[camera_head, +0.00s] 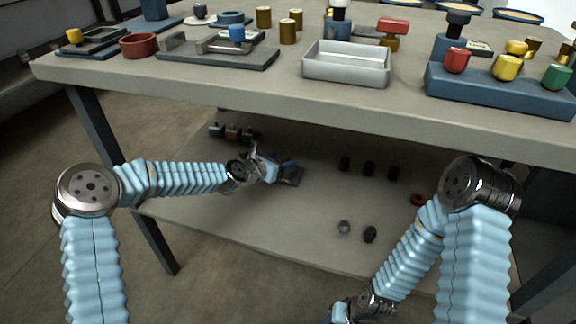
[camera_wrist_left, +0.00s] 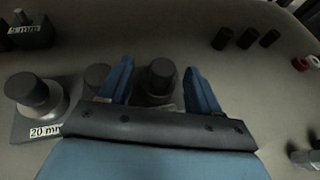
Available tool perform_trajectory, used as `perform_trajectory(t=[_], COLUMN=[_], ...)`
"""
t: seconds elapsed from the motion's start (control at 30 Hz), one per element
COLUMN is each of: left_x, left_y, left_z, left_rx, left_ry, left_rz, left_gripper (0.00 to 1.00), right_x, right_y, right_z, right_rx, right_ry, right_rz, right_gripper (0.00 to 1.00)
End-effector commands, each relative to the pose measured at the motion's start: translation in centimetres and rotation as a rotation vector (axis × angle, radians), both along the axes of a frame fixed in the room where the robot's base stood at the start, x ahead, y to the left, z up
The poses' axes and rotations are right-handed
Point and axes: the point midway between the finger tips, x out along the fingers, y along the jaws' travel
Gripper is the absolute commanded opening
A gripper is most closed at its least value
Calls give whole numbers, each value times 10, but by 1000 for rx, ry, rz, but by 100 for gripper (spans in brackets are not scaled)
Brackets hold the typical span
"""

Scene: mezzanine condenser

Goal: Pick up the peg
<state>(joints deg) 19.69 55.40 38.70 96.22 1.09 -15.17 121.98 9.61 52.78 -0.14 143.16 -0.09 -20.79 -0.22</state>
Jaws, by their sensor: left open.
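My left gripper (camera_wrist_left: 158,88) is open, with a blue finger on each side of a dark round peg (camera_wrist_left: 160,78) in the left wrist view. I cannot tell whether either finger touches the peg. The peg's lower part is hidden by the gripper body. In the head view my left gripper (camera_head: 287,167) reaches over the lower shelf under the table, and the peg cannot be made out there. My right arm hangs at the lower right, and its gripper is mostly cut off by the bottom edge.
A block labelled 20 mm with a dark knob (camera_wrist_left: 32,92) stands left of the gripper. Several black cylinders (camera_head: 368,169) stand farther right on the lower shelf (camera_head: 300,218). The tabletop (camera_head: 290,88) overhangs the shelf and holds a metal tray (camera_head: 346,74). The shelf's middle is mostly clear.

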Motion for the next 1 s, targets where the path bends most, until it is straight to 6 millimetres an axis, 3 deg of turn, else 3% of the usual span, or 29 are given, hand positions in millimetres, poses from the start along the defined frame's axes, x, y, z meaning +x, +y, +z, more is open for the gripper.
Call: perform_trajectory(t=[0.3,0.63,1.0], left_x=[29,37,37], left_y=[-28,-33,-32], left_z=[-18,-22,-21], left_rx=[0,0,0], left_ry=[-1,0,0], left_rz=[-1,0,0], left_gripper=[63,63,7], right_x=[0,0,0], right_y=[1,1,1], right_z=[3,3,3], right_rx=[1,1,1], right_ry=[0,0,0], right_rz=[1,1,1], right_gripper=[43,43,43])
